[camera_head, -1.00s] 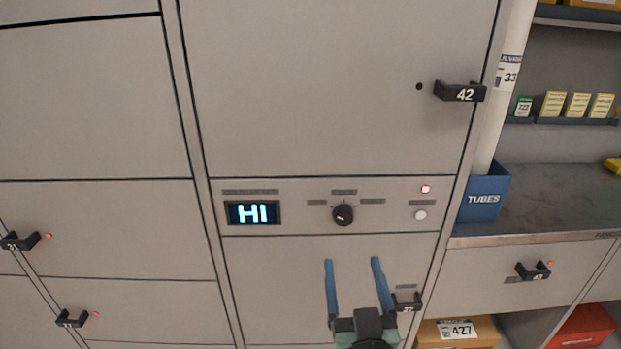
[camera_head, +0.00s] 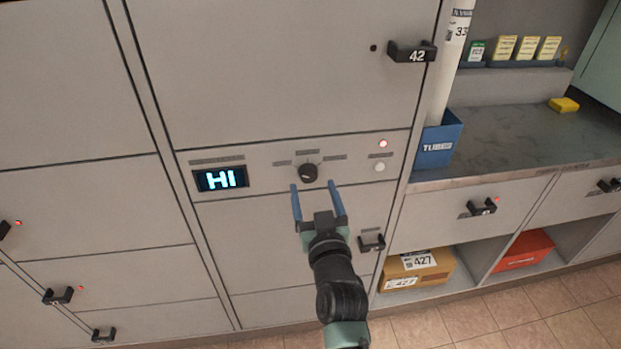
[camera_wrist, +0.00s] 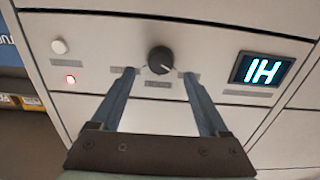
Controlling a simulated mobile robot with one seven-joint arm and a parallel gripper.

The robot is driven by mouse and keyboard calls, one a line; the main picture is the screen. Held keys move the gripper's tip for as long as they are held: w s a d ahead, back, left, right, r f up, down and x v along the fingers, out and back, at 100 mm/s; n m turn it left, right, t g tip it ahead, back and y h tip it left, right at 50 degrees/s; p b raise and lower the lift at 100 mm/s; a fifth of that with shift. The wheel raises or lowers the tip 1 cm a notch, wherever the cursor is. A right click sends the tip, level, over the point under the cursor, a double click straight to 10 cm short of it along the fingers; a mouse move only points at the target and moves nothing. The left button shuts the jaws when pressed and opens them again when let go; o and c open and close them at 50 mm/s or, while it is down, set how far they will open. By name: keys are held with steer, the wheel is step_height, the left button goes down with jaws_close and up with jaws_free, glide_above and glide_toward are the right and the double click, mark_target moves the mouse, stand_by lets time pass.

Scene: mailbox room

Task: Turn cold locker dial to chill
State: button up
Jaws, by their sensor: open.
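The black dial (camera_head: 308,172) sits on the locker's control strip, with small labels to its left, above it and to its right. In the wrist view the dial (camera_wrist: 160,60) shows a pale pointer mark, and that picture is upside down. A display (camera_head: 221,179) left of the dial reads "HI". My gripper (camera_head: 314,186) is open, with two blue fingers pointing up just below the dial. In the wrist view my gripper (camera_wrist: 158,72) has the dial between and slightly beyond its fingertips. I cannot tell whether a finger touches it.
A white button (camera_head: 379,168) and a lit red light (camera_head: 383,143) are right of the dial. Handle 42 (camera_head: 412,52) juts out above, and a smaller handle (camera_head: 371,243) juts out below. A blue tubes bin (camera_head: 437,142) stands on the counter to the right.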

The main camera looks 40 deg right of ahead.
mark_target(309, 177)
steer(key=shift+x, duration=1.85)
steer(key=shift+a, duration=0.1)
jaws_close()
